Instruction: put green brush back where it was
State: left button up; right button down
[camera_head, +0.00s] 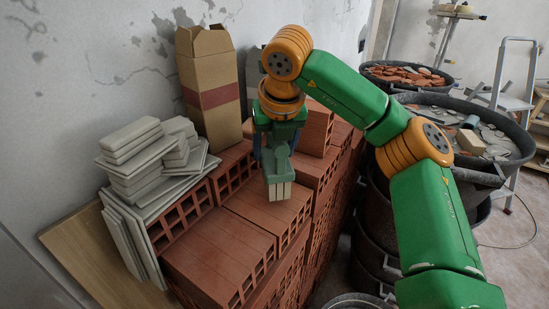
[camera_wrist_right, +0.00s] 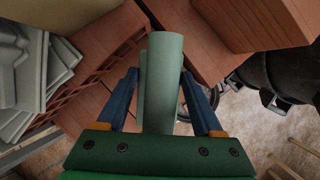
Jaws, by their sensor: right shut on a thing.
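The green brush (camera_head: 277,163) is in my right gripper in the head view, with its pale bristle end pointing down over the top of the red hollow bricks (camera_head: 222,250). I cannot tell whether the bristles touch the brick below. In the right wrist view the brush (camera_wrist_right: 161,92) is a pale green rounded shape between the two blue fingers. My right gripper (camera_wrist_right: 159,78) is shut on it; in the head view the gripper's fingers are mostly hidden behind the brush. My left gripper is not in view.
Stacked grey tiles (camera_head: 140,160) stand left on the bricks, with a tall cardboard box (camera_head: 209,95) behind them by the wall. Black buckets of rubble (camera_head: 405,68) stand to the right, with a stepladder (camera_head: 508,85) beyond. The front brick tops are clear.

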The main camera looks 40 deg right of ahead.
jog(key=shift+s+f, duration=0.1)
jog(key=shift+f, duration=0.8)
jog(key=shift+d+f, duration=0.1)
jog(key=shift+f, duration=0.3)
jog(key=shift+f+b, duration=0.25)
jog(key=shift+b, duration=0.05)
jog(key=shift+c, duration=0.2)
grip_release()
jog(key=shift+r, duration=0.15)
jog(key=shift+r, duration=0.1)
jog(key=shift+r, duration=0.3)
jog(key=p+v, duration=0.2)
jog(key=v, duration=0.9)
jog(key=shift+s+a+r, duration=0.25)
jog(key=shift+s+r, duration=0.05)
jog(key=shift+s, duration=0.05)
jog(key=shift+f, duration=0.1)
